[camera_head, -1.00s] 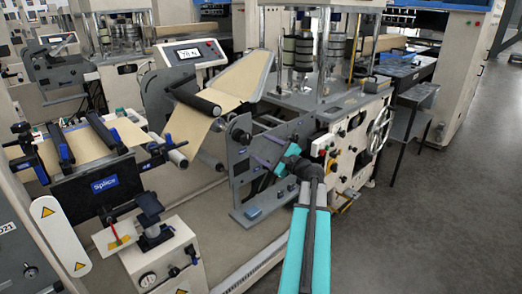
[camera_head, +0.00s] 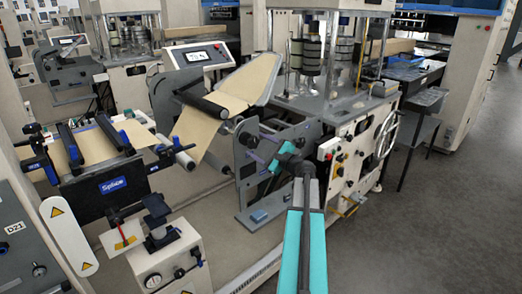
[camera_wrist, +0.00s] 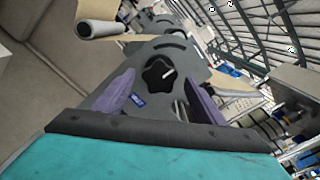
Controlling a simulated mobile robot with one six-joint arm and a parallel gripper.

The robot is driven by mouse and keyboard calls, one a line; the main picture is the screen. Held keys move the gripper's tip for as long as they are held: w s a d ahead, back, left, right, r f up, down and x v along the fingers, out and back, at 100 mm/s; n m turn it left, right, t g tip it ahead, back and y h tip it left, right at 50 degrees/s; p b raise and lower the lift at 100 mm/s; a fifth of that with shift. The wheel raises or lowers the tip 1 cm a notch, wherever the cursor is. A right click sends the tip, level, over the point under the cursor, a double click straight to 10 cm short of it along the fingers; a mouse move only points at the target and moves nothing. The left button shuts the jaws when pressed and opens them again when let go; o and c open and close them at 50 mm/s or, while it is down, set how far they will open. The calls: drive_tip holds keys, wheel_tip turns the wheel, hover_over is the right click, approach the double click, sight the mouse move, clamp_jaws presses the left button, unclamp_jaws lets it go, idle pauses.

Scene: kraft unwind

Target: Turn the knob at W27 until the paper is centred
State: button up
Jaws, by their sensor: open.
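A black star-shaped knob (camera_wrist: 160,74) with a white mark sits on the grey side plate in the wrist view. A small blue label (camera_wrist: 138,100) is below it; I cannot read W27 there. My gripper (camera_wrist: 160,100) has its two purple fingers spread wide, one on either side of the knob in the picture, with nothing between them. Contact with the knob does not show. In the head view my gripper (camera_head: 262,146) is at the grey plate, and the knob (camera_head: 247,140) is just left of it. Brown paper (camera_head: 197,140) runs over rollers to the left.
A display panel (camera_head: 198,55) stands behind the paper; its reading is too small to tell. A black splice table (camera_head: 110,186) and a cream control box (camera_head: 168,262) are at left. A handwheel (camera_head: 387,135) is at right. Grey floor (camera_head: 420,240) is clear at lower right.

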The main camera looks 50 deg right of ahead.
sight(255, 144)
drive_tip(key=shift+w+d, duration=0.15)
drive_tip(key=shift+w, duration=1.65)
drive_tip(key=c, duration=1.1)
drive_tip(key=shift+o, duration=0.2)
drive_tip(key=shift+m+p, duration=1.7)
drive_tip(key=shift+p, duration=0.2)
drive_tip(key=shift+m+p, duration=2.1)
drive_tip(key=shift+p, duration=0.5)
drive_tip(key=shift+f+m+p, duration=0.1)
drive_tip(key=shift+m+p, duration=1.7)
drive_tip(key=shift+p, duration=0.3)
